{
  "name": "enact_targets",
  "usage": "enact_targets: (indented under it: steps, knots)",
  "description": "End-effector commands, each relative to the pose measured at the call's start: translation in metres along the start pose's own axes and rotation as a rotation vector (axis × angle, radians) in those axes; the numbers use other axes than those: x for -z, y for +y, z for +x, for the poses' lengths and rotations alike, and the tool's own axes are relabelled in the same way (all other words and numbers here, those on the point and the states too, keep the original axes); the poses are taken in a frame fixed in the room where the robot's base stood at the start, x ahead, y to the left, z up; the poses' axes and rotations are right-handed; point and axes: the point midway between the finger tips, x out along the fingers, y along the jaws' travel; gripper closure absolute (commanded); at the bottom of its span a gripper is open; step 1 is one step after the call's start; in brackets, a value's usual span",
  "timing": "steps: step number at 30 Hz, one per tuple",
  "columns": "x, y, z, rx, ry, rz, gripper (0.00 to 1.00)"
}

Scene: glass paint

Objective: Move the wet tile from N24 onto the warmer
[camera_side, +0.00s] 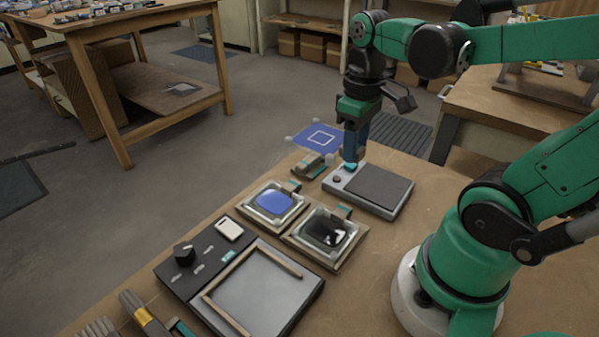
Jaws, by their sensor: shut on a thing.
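My gripper (350,165) points down near the far left corner of a grey unit with a dark plate (378,190). Nearer me, a dark unit with a knob (184,254) and a grey plate (262,290) has a wooden fence. I cannot read which unit is the warmer. No label N24 is legible.
A holder with a plain blue tile (272,201) and a holder with a dark patterned tile (325,234) stand side by side mid-bench. A low holder (312,165) lies beyond them. A brush (146,315) lies at the front left. Bare bench shows right of the holders.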

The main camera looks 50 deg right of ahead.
Motion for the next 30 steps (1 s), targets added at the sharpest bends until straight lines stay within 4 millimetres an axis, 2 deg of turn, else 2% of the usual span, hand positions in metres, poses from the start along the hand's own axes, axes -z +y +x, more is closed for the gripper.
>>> enact_targets:
  steps: [1, 3, 6, 10, 16, 30]
  knots:
    - [-0.009, 0.017, 0.007, 0.0, 0.0, 0.018, 1.0]
    - [-0.023, 0.036, 0.015, 0.0, 0.0, 0.017, 1.0]
    - [-0.043, 0.057, 0.026, 0.0, 0.0, 0.015, 1.0]
    - [-0.066, 0.074, 0.036, 0.0, 0.0, 0.009, 1.0]
    - [-0.084, 0.083, 0.044, 0.0, 0.0, 0.001, 1.0]
    - [-0.085, 0.085, 0.083, 0.0, 0.001, -0.003, 1.0]
